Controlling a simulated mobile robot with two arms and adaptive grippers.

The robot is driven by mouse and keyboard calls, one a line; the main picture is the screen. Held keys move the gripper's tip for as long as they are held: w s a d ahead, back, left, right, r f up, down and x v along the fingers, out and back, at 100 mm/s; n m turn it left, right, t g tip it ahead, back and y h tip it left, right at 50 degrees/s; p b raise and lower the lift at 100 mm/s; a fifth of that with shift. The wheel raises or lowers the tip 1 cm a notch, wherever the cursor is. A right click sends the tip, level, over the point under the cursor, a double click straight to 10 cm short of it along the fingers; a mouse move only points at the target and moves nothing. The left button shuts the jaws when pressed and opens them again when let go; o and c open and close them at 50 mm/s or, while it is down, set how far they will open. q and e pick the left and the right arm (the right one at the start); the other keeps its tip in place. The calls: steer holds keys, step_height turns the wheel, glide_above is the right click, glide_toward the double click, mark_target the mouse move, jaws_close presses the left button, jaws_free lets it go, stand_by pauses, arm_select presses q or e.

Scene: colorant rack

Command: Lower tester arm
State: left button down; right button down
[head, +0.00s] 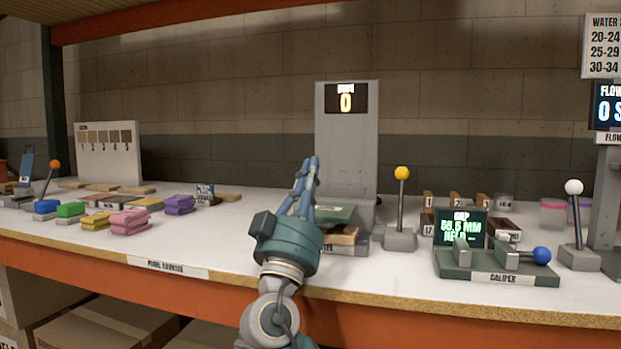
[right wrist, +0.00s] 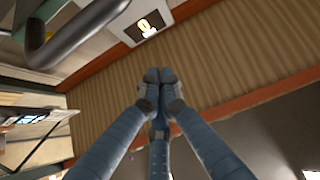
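The tester (head: 347,125) is a tall grey column in the middle of the bench with a display reading 0. Its display also shows at the top of the right wrist view (right wrist: 148,25). A dark rounded bar (right wrist: 75,32) crosses the upper left of that view; I cannot tell for sure that it is the tester arm. My right gripper (head: 313,160) points upward in front of the tester's left side and hides part of its base. Its fingertips (right wrist: 158,78) meet, with nothing seen between them. My left gripper is not in view.
A yellow-knobbed lever (head: 402,205) stands right of the tester. Further right are a caliper stand (head: 497,278) and a white-knobbed lever (head: 576,220). Several coloured blocks (head: 129,221) lie on the left. The bench front left of my arm is mostly clear.

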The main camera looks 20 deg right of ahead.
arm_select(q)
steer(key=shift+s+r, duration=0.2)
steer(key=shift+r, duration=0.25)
arm_select(e)
step_height(320, 180, up, 10)
stand_by(0.6)
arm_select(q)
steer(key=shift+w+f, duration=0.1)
arm_select(e)
steer(key=shift+r, duration=0.1)
